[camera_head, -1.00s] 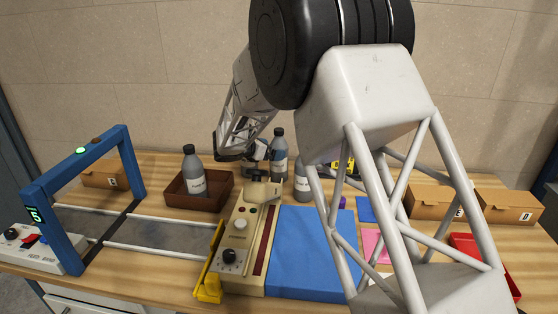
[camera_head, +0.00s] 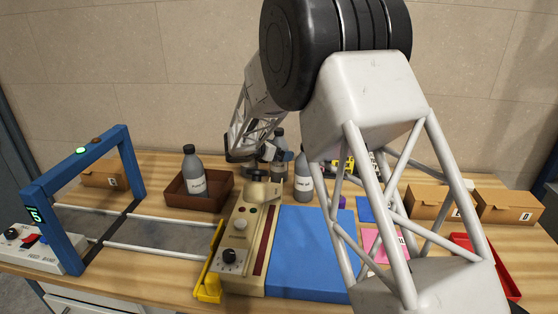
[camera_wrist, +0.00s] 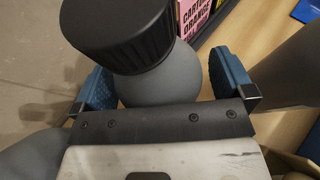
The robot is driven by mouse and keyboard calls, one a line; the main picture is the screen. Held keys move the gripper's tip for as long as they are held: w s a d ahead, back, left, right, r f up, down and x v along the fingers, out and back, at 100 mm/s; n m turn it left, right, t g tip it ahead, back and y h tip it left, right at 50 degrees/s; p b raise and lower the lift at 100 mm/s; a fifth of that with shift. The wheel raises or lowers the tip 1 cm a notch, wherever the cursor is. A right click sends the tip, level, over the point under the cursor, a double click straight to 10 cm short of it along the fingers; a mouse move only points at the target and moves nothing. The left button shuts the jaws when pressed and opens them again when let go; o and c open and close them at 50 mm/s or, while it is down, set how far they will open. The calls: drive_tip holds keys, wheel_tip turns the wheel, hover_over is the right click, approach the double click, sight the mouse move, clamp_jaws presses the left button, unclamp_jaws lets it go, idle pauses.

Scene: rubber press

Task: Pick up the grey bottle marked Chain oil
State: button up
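Three grey bottles with black caps stand on the bench. One (camera_head: 191,174) is in the brown tray, one (camera_head: 279,143) is at the back middle, partly hidden by my arm, and one (camera_head: 302,176) is to its right, partly hidden by my arm link. I cannot read which is marked Chain oil; the middle bottle's label is hidden. My gripper (camera_head: 263,154) is at the middle bottle. In the wrist view a grey bottle (camera_wrist: 150,88) with a ribbed black cap lies between the two blue fingers of my gripper (camera_wrist: 163,87). The fingers are open, with a small gap on the right.
The brown tray (camera_head: 170,199) is left of my gripper. A beige control box (camera_head: 236,262) and a blue mat (camera_head: 310,270) lie in front. A blue frame (camera_head: 57,222) stands at left, cardboard boxes (camera_head: 510,205) at right. A pink printed box (camera_wrist: 193,14) is close behind the bottle.

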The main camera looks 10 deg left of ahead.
sight(279, 129)
drive_tip(key=c, duration=1.3)
drive_tip(key=shift+r, duration=0.1)
drive_tip(key=shift+r, duration=5)
